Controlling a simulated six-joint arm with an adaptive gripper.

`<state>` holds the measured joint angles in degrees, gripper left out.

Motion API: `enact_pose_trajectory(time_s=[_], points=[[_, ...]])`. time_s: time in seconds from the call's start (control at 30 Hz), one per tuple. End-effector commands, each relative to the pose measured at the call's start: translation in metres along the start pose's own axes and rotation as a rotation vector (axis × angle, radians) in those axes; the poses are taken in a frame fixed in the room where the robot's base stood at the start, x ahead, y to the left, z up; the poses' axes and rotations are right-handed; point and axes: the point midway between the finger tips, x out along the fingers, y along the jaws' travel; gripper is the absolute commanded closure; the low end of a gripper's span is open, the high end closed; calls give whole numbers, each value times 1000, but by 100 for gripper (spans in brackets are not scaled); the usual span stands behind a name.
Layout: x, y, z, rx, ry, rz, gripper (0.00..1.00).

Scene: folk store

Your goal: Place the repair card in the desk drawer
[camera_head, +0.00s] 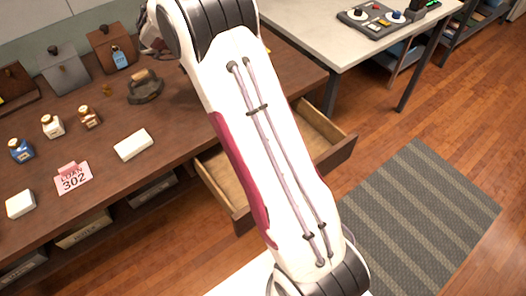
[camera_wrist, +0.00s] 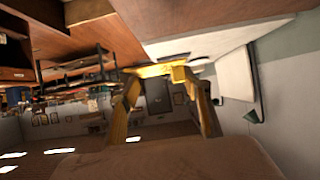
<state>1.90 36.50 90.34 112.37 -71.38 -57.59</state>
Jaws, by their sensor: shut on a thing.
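The desk drawer (camera_head: 342,152) is pulled out from the dark wooden desk in the head view. My arm crosses in front of its middle; the parts of its pale inside that show are bare. My gripper (camera_wrist: 162,74) shows in the wrist view with its two yellowish fingers. A thin yellow piece (camera_wrist: 158,70), seen nearly edge-on, spans between the fingertips and appears to be the repair card. Its face and any writing cannot be read. My gripper and the held piece are not visible in the head view, where my arm ends at the bottom edge.
The desk top (camera_head: 112,182) holds a pink LOAN 302 tag (camera_head: 73,178), a white block (camera_head: 133,144), small bottles (camera_head: 53,126) and an old iron (camera_head: 145,88). A light table (camera_head: 335,30) stands at the back right. A striped rug (camera_head: 425,200) lies on the open floor.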

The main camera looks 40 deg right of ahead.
Motion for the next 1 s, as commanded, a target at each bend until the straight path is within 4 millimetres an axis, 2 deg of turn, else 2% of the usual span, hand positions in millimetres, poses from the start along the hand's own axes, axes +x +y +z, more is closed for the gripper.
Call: enact_pose_trajectory(time_s=[0.27, 0.7, 1.0], points=[[14, 42, -8, -4, 1, -6, 63], [30, 113, -9, -12, 1, -18, 63], [35, 143, -5, -13, 0, -21, 63]])
